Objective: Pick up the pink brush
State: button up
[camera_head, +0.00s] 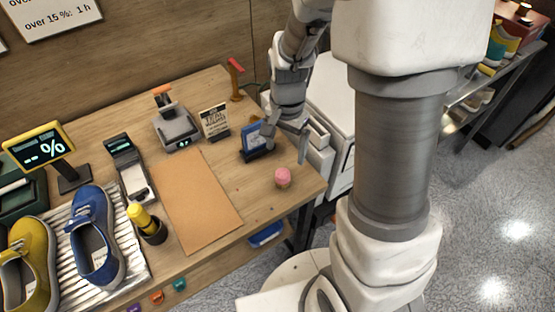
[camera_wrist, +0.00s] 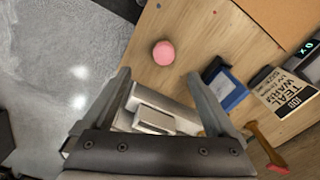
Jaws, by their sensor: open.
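The pink brush shows as a small rounded pink piece (camera_head: 282,178) on the wooden table near its right front corner; I cannot make out bristles. It also shows in the wrist view (camera_wrist: 163,53), a little beyond the fingertips and between their lines. My gripper (camera_head: 286,138) is over the table's right end, behind the brush in the head view. Its fingers (camera_wrist: 158,75) are spread wide in the wrist view, with nothing between them. The brush is apart from both fingers.
A blue card stand (camera_head: 256,141) is close to my gripper, beside a small black-and-cream sign (camera_head: 214,121). A brown mat (camera_head: 196,200) lies left of the brush. A yellow-topped bottle (camera_head: 147,222) and blue shoe (camera_head: 94,238) are farther left. The table's edge is near the brush.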

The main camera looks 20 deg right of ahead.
aim_at(283, 173)
notch_tip(283, 173, down, 8)
jog(key=shift+r+b, duration=0.25)
jog(key=shift+b, duration=0.05)
jog(key=shift+w+a+f, duration=0.1)
jog(key=shift+w+f, duration=0.1)
jog(key=shift+f, duration=1.1)
jog(key=shift+w+a+f, duration=0.1)
jog(key=shift+w+f, duration=0.1)
jog(key=shift+f, duration=1.1)
grip_shut()
